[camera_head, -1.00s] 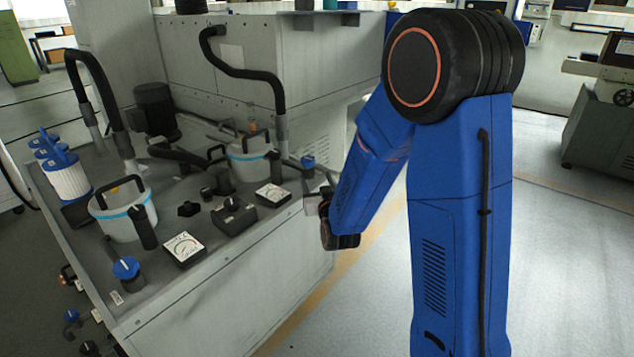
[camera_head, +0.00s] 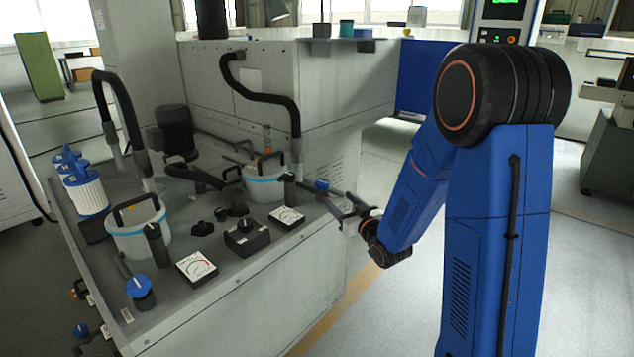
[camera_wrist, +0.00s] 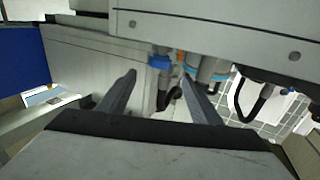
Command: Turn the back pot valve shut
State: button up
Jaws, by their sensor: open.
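The back pot valve is a small blue knob (camera_head: 321,185) on a dark stem, at the right end of the grey machine deck, beside the back pot (camera_head: 264,188). My gripper (camera_head: 341,203) is just to the right of the knob, with its fingers pointing left towards it. The fingers are apart and nothing is between them. In the wrist view the blue knob (camera_wrist: 159,62) shows beyond the gap between the fingertips (camera_wrist: 159,80), near the middle. I see no contact between the fingers and the knob.
A similar blue valve knob (camera_head: 138,284) stands by the front pot (camera_head: 138,232). Gauges (camera_head: 286,217) and a black box (camera_head: 246,238) line the deck edge. A black hose (camera_head: 262,88) hangs over the back pot.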

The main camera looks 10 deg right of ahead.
aim_at(322, 185)
jog(key=shift+d+y, duration=0.2)
jog(key=shift+y, duration=0.1)
jog(key=x, duration=1.7)
jog(key=shift+w+f, duration=0.15)
jog(key=shift+f, duration=0.05)
jog(key=c, duration=1.1)
